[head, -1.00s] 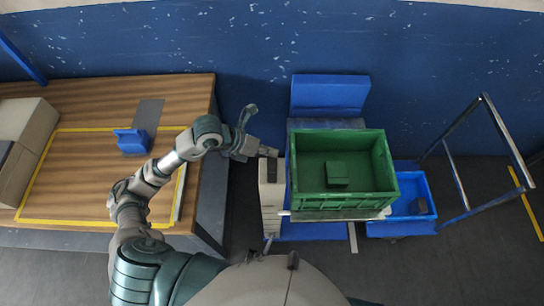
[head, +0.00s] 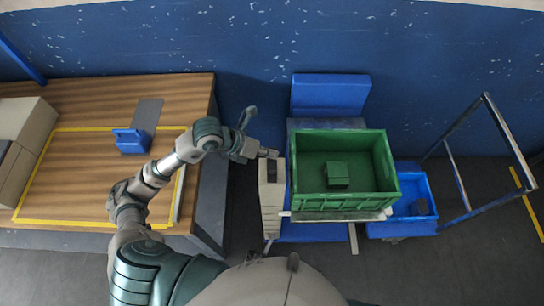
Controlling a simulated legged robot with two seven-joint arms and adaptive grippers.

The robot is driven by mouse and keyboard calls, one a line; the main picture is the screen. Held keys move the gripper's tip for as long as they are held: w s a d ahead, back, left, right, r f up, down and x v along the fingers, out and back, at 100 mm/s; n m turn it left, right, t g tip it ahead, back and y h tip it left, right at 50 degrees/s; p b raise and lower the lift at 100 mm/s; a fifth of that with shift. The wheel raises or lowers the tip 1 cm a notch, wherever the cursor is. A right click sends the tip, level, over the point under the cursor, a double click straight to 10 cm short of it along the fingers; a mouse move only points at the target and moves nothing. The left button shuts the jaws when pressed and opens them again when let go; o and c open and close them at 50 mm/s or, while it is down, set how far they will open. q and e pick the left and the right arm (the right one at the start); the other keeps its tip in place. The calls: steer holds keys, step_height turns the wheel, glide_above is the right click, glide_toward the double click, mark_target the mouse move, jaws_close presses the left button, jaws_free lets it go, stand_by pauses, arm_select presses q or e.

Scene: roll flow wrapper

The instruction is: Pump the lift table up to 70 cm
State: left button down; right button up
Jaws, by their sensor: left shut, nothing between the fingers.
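A lift table (head: 334,217) with a pale top edge and blue body stands right of centre in the head view. A pale grey column with a dark top (head: 271,206) stands against the lift table's left side. My left gripper (head: 275,154) is shut and empty, its tip at the upper end of that column. I cannot tell whether it touches it. A pump lever is not clearly made out. My right gripper is not in view.
A wooden bench (head: 85,100) with a yellow outline, a blue object (head: 131,141) and a grey box (head: 22,150) fills the left. A blue bin (head: 414,190) stands right of the crate, beside a metal frame handle (head: 455,180). A blue wall closes the back.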

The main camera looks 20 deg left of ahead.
mark_target(270, 160)
arm_select(q)
steer(key=shift+f+b, duration=1.6)
steer(key=shift+f, duration=0.55)
stand_by(1.3)
steer(key=shift+r, duration=0.15)
steer(key=shift+r+p, duration=2)
steer(key=shift+r, duration=0.65)
steer(key=shift+r+p, duration=0.3)
steer(key=shift+r, duration=0.15)
step_height(270, 160, up, 4)
steer(key=p, duration=0.3)
steer(key=shift+r, duration=0.1)
steer(key=shift+d, duration=0.1)
